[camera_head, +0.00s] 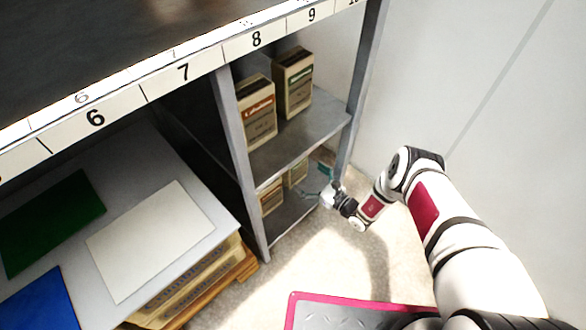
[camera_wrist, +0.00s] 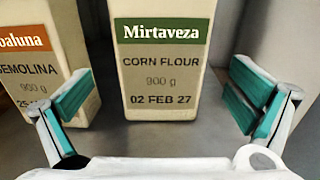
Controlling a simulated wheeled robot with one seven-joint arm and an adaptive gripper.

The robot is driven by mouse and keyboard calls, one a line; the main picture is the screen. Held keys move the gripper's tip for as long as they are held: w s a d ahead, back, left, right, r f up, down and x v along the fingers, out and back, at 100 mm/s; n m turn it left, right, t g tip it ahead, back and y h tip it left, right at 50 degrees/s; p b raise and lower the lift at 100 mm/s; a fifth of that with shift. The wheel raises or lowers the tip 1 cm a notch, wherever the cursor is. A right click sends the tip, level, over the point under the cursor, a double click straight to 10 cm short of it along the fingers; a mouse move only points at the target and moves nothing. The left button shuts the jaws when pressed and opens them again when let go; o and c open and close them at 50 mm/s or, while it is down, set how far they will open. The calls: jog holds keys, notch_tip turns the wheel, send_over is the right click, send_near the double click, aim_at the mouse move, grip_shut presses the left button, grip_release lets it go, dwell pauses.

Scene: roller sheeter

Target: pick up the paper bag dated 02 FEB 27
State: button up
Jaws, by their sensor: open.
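The paper bag dated 02 FEB 27 (camera_wrist: 158,82) stands upright in the wrist view, with a green Mirtaveza band and the words corn flour, 900 g. My gripper (camera_wrist: 160,97) is open, with one teal finger on each side of the bag's lower front and no visible contact. The fingers look nearer to the camera than the bag. In the head view my gripper (camera_head: 316,184) is at the lower shelf's front, near what appears to be this bag (camera_head: 298,173), mostly hidden under the upper shelf.
A semolina bag (camera_wrist: 50,50) with an orange-brown band stands close on the left, its date partly hidden by the left finger. Two similar bags, one orange-banded (camera_head: 257,112) and one green-banded (camera_head: 293,82), stand on the upper shelf (camera_head: 310,135). A grey post (camera_head: 362,85) rises beside my arm.

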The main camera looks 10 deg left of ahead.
aim_at(300, 168)
jog(key=shift+b+x, duration=1.55)
jog(key=shift+x, duration=2.25)
jog(key=shift+r, duration=0.2)
jog(key=c, duration=1.6)
jog(key=shift+w+r, duration=0.1)
jog(key=shift+c, duration=0.9)
